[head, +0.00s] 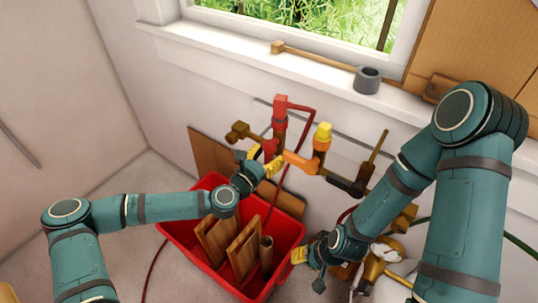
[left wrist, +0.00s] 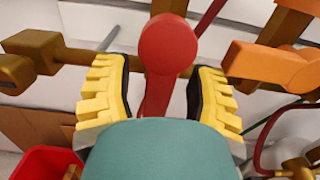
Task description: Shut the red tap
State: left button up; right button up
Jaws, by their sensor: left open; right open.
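The red tap (head: 270,147) is on the pipework against the back wall, below a red upright fitting (head: 280,108). In the left wrist view its round red end and narrow red lever (left wrist: 167,46) stand between the yellow fingers of my left gripper (left wrist: 160,85). That gripper (head: 263,160) is open, with one finger on each side of the lever and visible gaps between. In the head view the gripper partly hides the tap's lower part. My right gripper (head: 308,266) is open and empty, low beside the red crate's right edge, far from the tap.
An orange pipe piece (head: 300,162) with a yellow-topped fitting (head: 322,135) lies right of the tap. The red crate (head: 178,238) holding wooden pieces stands below. A mallet (head: 368,80) lies on the windowsill. Brass pipework (head: 375,268) is near my right gripper.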

pick_arm(q)
jog(key=shift+w, duration=0.1)
jog(key=shift+c, duration=0.4)
grip_shut()
jog(key=shift+d, duration=0.1)
